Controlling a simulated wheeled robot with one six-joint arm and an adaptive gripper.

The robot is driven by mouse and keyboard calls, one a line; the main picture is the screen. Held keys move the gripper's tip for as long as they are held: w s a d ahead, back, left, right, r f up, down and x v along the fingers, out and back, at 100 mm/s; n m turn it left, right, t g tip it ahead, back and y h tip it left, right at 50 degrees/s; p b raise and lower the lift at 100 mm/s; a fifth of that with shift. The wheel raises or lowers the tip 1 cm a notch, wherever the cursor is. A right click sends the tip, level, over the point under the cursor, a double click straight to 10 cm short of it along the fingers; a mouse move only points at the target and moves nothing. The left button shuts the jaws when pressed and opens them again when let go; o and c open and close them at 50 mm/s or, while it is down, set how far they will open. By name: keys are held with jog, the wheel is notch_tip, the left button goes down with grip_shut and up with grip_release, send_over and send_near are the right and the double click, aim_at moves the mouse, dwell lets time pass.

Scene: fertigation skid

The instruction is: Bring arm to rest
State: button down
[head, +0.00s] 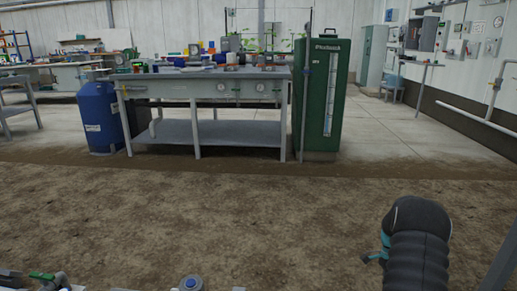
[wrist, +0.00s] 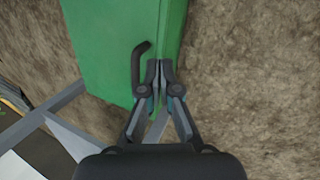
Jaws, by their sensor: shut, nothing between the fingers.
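My gripper (wrist: 159,68) shows in the wrist view with its two dark fingers closed together and nothing between them. Its fingertips are in front of the lower right part of a green box-like thing (wrist: 105,40). A dark curved handle (wrist: 137,65) is just left of the fingertips; I cannot tell whether they touch it. In the head view a dark ribbed part of my arm (head: 418,245) rises at the lower right, and my gripper cannot be made out there.
Bare brown soil (head: 220,215) lies open in front. Beyond it stand a grey workbench (head: 200,90) with gauges and clutter, a blue tank (head: 98,115) at its left and a tall green cabinet (head: 322,110) at its right. Grey bars (wrist: 45,112) cross the wrist view's lower left.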

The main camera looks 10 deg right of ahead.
jog(key=s+a+r+n+t+p, duration=0.2)
jog(key=a+r+n, duration=0.6)
jog(key=r, duration=0.5)
jog(key=s+a+r+n+t+p, duration=0.3)
jog(key=s+a+r+n+t, duration=0.1)
jog(key=s+a+r, duration=0.7)
jog(key=s+a+r+n+t+h+p, duration=0.1)
jog(key=s+a+r+n+t+p, duration=0.2)
jog(key=s+a+r+n, duration=0.3)
jog(key=s+a+r, duration=0.2)
jog(key=a+r, duration=0.2)
jog(key=r, duration=0.2)
jog(key=s+a+r+t, duration=0.1)
jog(key=s+a+r, duration=0.2)
jog(key=r, duration=0.3)
jog(key=shift+s+a+p, duration=0.3)
jog(key=shift+a+p, duration=0.1)
jog(key=shift+a, duration=0.35)
jog(key=shift+r, duration=0.1)
